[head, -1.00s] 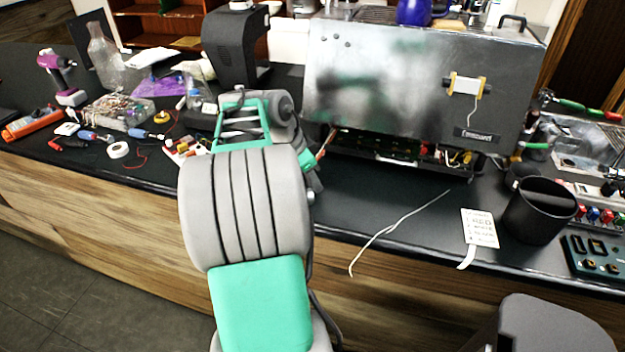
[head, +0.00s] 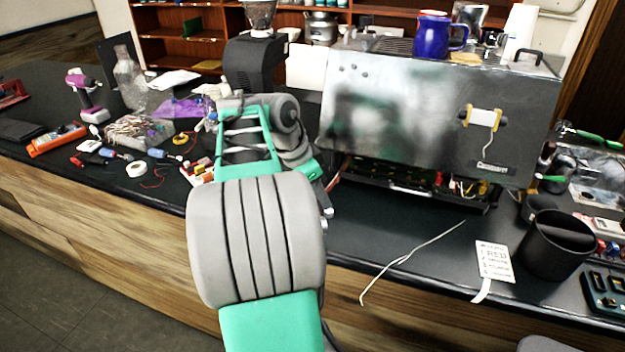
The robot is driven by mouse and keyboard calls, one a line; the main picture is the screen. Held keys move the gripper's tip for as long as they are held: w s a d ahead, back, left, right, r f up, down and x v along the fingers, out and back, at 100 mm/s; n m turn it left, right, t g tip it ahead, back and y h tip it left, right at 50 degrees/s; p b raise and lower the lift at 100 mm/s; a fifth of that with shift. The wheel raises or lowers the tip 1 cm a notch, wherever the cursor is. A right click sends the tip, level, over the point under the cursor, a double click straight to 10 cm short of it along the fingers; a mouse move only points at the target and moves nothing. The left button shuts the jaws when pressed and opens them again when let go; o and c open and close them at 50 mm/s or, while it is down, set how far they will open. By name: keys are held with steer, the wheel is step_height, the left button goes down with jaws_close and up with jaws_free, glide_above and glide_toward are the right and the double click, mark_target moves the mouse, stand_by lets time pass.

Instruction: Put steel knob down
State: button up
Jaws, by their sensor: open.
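My arm fills the lower middle of the head view and reaches toward the counter in front of the brewer (head: 425,110). My gripper (head: 331,184) is mostly hidden behind my wrist; only a small part shows at the brewer's lower left corner, with the jaws open. I cannot make out the steel knob; it may be hidden behind my arm. The brewer is a metal box with a smeared front panel. Its lower front is open, showing wires and green parts inside.
A black bin (head: 555,248), a label card (head: 494,262) and a white cable (head: 410,258) lie right of my arm. Left are a clear box of wires (head: 138,132), an orange tool (head: 57,139) and a white tape roll (head: 136,169). A blue mug (head: 432,35) stands on the brewer.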

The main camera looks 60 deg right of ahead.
steer(key=p+v, duration=0.1)
steer(key=v, duration=0.5)
steer(key=w+a+f+n+t, duration=0.2)
steer(key=w+a+n+t, duration=0.1)
steer(key=w+a+n, duration=0.9)
steer(key=a+f+n+t+y, duration=0.1)
steer(key=a+n, duration=0.3)
steer(key=a, duration=0.5)
steer(key=s+a+f+n+t+y, duration=0.1)
steer(key=a+f+n, duration=0.3)
steer(key=a, duration=0.5)
steer(key=s+a+f+n+t+y, duration=0.1)
steer(key=a+f+n, duration=0.1)
steer(key=a+n, duration=0.3)
steer(key=a, duration=0.4)
steer(key=shift+s+a+f+y, duration=0.25)
steer(key=shift+f+y, duration=0.15)
